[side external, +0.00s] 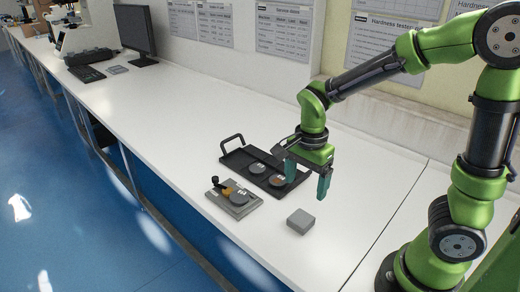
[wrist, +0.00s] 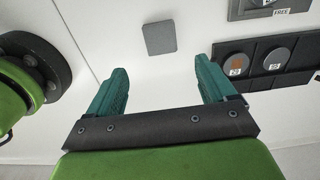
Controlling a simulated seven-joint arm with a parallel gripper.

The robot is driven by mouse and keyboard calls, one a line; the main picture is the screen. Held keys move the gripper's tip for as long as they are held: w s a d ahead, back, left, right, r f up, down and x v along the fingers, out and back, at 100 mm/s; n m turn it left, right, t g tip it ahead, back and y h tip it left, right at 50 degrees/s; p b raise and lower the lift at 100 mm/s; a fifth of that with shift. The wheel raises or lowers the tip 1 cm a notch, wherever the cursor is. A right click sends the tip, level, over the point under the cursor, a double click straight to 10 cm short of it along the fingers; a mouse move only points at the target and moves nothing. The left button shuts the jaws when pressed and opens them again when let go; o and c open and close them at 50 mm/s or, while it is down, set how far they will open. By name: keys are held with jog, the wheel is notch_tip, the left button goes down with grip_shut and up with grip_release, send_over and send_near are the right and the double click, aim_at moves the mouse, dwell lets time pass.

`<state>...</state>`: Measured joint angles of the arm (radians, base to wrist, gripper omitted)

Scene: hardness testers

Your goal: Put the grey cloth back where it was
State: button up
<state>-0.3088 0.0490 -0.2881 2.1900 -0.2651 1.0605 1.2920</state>
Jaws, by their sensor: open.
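The grey cloth appears as a small, thick grey square (side external: 300,221) lying flat on the white bench in the side view. It also shows in the wrist view (wrist: 160,38) at top centre, beyond the fingertips. My gripper (side external: 307,180) is open and empty, above the bench and a little behind the cloth, near the right end of the black tray. In the wrist view its two teal fingers (wrist: 162,72) are spread, with only bare bench between them. The fingers do not touch the cloth.
The black tray (side external: 235,159) with a raised handle holds round discs, left of my gripper. In front of it sits a grey plate (side external: 249,209) with a disc and a black-knobbed piece. A monitor (side external: 136,30) and keyboard (side external: 86,74) stand far left. The bench around the cloth is clear.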

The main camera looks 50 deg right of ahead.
jog(key=s+a+r+n+t+y, duration=0.2)
jog(key=s+r+n+t, duration=0.4)
jog(key=r+n, duration=0.6)
jog(key=shift+s+a+n+t, duration=0.2)
jog(key=shift+s+n+t, duration=0.3)
jog(key=shift+n, duration=0.5)
jog(key=shift+w, duration=0.15)
